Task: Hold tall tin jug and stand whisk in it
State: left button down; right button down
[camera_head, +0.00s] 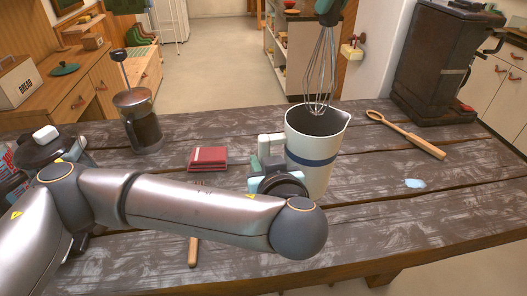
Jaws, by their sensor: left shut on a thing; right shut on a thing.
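The tall tin jug (312,176), cream with a blue band, stands upright on the table, its mouth open to the top. My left gripper (272,150) is shut on the jug's left side; my forearm hides part of the jug's lower left. The wire whisk (322,68) hangs nearly upright over the jug, wires down. Its lower wire loops overlap the jug's mouth in the picture; I cannot tell whether they are below the rim. My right gripper is not in view.
A wooden spoon (408,136) and a pale blue scrap (415,183) lie right of the jug. A dark appliance (435,65) stands at the back right. The front right of the table (440,215) is clear.

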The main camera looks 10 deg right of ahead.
pick_arm(q)
jog(key=shift+f, duration=2.2)
jog(key=shift+f, duration=0.5)
jog(key=c, duration=0.6)
grip_release()
jog(key=shift+c, duration=0.2)
grip_shut()
